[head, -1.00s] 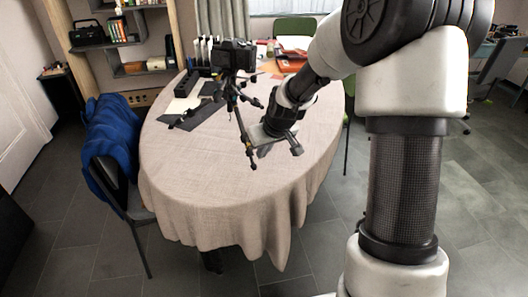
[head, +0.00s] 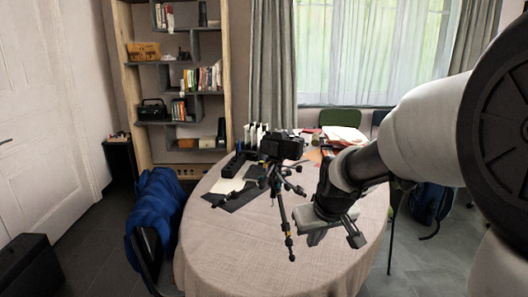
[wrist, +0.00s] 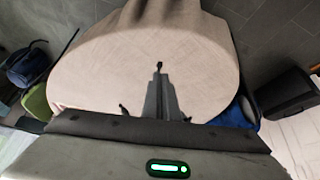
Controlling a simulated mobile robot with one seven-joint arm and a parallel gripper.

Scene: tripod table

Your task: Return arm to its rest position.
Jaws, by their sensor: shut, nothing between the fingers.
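My gripper (head: 336,238) is in the head view over the right part of the round table (head: 245,262), which has a beige cloth. It is shut and empty. In the picture it lies just right of a black tripod (head: 279,205) with a camera (head: 281,146) on top. The tripod stands upright on the table, and a small gap shows between its front leg and my gripper. In the wrist view my gripper's dark body fills the bottom edge, and the tablecloth (wrist: 110,75) lies beyond it.
A chair with a blue jacket (head: 157,205) stands at the table's left. Black items (head: 240,196) and a white sheet (head: 226,186) lie left of the tripod. A green chair (head: 341,119) is behind the table. A shelf (head: 232,70) stands at the back wall.

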